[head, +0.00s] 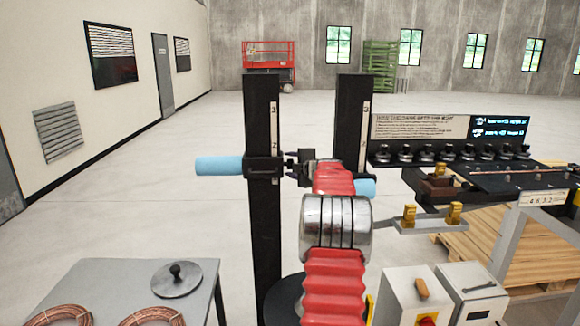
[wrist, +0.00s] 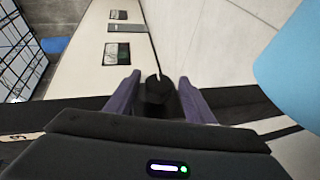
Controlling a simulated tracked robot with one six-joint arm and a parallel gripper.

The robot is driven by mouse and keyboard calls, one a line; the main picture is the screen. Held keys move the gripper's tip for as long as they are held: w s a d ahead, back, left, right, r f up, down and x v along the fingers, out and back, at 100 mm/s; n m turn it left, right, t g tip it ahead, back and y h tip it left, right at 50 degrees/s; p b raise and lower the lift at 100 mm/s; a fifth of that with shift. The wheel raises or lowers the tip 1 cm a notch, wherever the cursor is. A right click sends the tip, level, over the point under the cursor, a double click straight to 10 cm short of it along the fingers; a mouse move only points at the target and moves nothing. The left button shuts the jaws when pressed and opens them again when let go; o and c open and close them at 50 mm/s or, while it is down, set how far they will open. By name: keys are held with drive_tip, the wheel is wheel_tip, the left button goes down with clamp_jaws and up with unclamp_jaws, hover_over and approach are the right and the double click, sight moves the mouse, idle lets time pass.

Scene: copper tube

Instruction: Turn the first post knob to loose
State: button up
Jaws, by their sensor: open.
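The first post (head: 262,110) is the left black upright in the head view, with a number scale on its edge. A black clamp (head: 263,168) sits on it, with a light blue roller (head: 220,166) out to the left. My gripper (head: 298,168) is just right of this clamp, partly hidden by my red arm. In the wrist view my gripper (wrist: 159,82) is open, with one finger on each side of a dark knob (wrist: 158,92). I cannot tell whether the fingers touch it. The knob's setting cannot be read.
A second black post (head: 350,120) stands to the right, with another blue roller end (head: 365,187). A grey table (head: 120,275) with copper coils is at lower left. A machine bench with a black panel (head: 450,140) is on the right. Open floor lies behind.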

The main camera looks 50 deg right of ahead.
drive_tip(key=shift+c, duration=0.5)
drive_tip(key=c, duration=1)
drive_tip(key=shift+o, duration=0.2)
drive_tip(key=shift+w+a+f+t, duration=0.1)
drive_tip(key=shift+a+f+t, duration=0.05)
drive_tip(key=shift+t, duration=0.15)
drive_tip(key=shift+w+f+n+t+h, duration=0.15)
drive_tip(key=shift+n+t+h, duration=0.25)
drive_tip(key=shift+t, duration=0.5)
drive_tip(key=shift+n+t+h, duration=0.4)
drive_tip(key=shift+t+h, duration=0.2)
drive_tip(key=shift+h, duration=0.1)
